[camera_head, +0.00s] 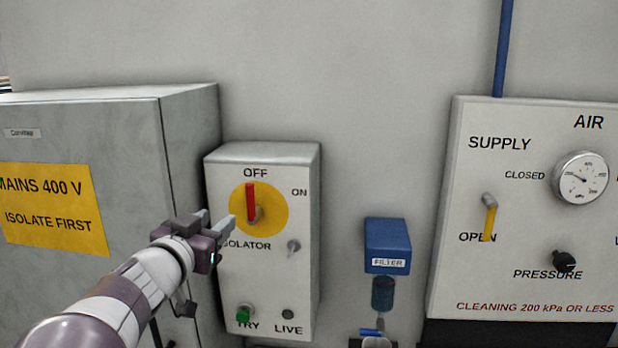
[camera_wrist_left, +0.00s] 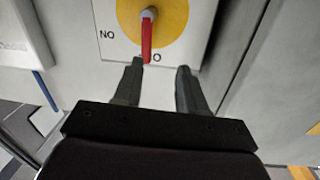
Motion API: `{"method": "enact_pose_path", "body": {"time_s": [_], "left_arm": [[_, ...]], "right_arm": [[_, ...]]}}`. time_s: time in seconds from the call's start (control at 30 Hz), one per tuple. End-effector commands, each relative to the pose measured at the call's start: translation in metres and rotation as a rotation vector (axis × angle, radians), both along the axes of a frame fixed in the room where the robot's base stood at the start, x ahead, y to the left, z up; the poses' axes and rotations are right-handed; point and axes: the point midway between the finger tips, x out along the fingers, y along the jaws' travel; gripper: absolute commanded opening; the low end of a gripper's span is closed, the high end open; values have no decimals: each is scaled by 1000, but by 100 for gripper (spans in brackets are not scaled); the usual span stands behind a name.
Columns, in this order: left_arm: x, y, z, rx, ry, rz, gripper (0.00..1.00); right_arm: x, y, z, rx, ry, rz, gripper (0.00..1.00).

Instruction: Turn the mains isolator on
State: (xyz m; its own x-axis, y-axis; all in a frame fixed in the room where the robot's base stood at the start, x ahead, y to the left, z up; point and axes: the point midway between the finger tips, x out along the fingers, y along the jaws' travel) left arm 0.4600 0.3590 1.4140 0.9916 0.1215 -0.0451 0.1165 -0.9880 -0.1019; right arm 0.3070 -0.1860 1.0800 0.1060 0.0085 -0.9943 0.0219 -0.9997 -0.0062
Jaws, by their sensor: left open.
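The mains isolator is a red handle (camera_head: 250,202) on a yellow disc (camera_head: 272,208), on the front of a pale grey box (camera_head: 262,153). The handle stands upright and points at the word OFF; ON is marked to the upper right. My left gripper (camera_head: 217,224) is just left of and in front of the disc, its fingers towards the box. In the left wrist view the gripper (camera_wrist_left: 158,72) is open and empty, and the red handle (camera_wrist_left: 147,40) lies just beyond the fingertips, nearer one finger. My right gripper is not in view.
A grey cabinet (camera_head: 190,130) with a yellow MAINS 400 V sign (camera_head: 52,208) stands left of the box. A green TRY button (camera_head: 243,314) is low on the box. A blue filter (camera_head: 387,246) and an air panel (camera_head: 520,250) are on the right.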

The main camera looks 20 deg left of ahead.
Motion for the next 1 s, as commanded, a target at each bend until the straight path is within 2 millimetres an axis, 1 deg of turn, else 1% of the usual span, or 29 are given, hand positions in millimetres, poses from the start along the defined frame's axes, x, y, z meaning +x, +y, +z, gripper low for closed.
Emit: {"method": "enact_pose_path", "body": {"time_s": [0.03, 0.1, 0.17, 0.23, 0.27, 0.37, 0.4, 0.5, 0.6, 0.7, 0.83, 1.0], "left_arm": [[1, -9, 5, -21, -18, -42, 41], [2, -17, 7, -65, -36, -79, 41], [6, -18, 9, -90, -42, -86, 41], [14, -17, 9, -98, -43, -85, 41], [20, -17, 9, -98, -42, -86, 41], [45, -16, 9, -99, -40, -86, 41], [56, -17, 8, -99, -39, -86, 41], [82, -15, 8, -99, -39, -84, 41], [102, -14, 8, -97, -40, -82, 41], [116, -13, 8, -96, -41, -81, 41], [126, -12, 7, -95, -41, -81, 41], [129, -12, 6, -95, -41, -80, 41]], "right_arm": [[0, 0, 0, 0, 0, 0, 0], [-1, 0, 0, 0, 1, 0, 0], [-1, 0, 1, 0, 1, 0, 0], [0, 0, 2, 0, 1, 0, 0], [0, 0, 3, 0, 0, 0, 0], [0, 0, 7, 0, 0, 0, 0], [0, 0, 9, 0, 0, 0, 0], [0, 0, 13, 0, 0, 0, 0], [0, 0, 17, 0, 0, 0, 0], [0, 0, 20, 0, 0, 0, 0], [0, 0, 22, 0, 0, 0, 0], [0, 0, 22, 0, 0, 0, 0]]}}
